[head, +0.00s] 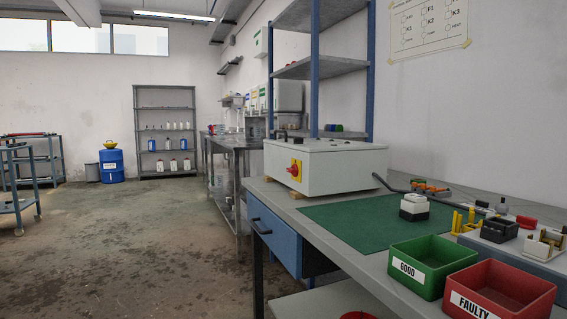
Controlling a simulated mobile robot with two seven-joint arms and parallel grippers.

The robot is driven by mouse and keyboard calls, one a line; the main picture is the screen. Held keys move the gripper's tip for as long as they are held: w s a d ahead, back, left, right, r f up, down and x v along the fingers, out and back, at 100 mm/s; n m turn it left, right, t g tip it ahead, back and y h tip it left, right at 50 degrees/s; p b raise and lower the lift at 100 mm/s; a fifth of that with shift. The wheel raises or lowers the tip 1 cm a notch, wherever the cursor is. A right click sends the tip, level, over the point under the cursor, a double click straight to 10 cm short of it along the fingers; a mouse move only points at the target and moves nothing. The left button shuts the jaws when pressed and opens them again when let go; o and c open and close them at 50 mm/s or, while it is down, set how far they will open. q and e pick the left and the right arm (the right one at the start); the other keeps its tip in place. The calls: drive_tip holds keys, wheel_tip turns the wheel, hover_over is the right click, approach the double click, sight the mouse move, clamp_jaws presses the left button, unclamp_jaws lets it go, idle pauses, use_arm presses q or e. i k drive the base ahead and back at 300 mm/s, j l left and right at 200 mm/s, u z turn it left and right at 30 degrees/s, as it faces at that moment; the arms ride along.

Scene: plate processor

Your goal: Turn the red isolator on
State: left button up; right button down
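The red isolator (293,170) is a red knob on a yellow plate. Neither of my grippers shows in the head view.
The workbench (279,203) bears a green mat (345,222), a green GOOD bin (431,284), a red FAULTY bin (476,309) and several small parts at right. A blue drawer (273,236) is under its left end. Open floor (130,250) lies to the left.

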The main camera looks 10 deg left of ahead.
sight(293, 170)
drive_tip(key=j+z, duration=0.15)
drive_tip(key=z, duration=0.2)
drive_tip(key=i+j+z, duration=0.1)
drive_tip(key=z, duration=0.3)
drive_tip(key=j+z, duration=0.4)
drive_tip(key=j, duration=0.55)
drive_tip(key=j+z, duration=0.1)
drive_tip(key=j, duration=0.85)
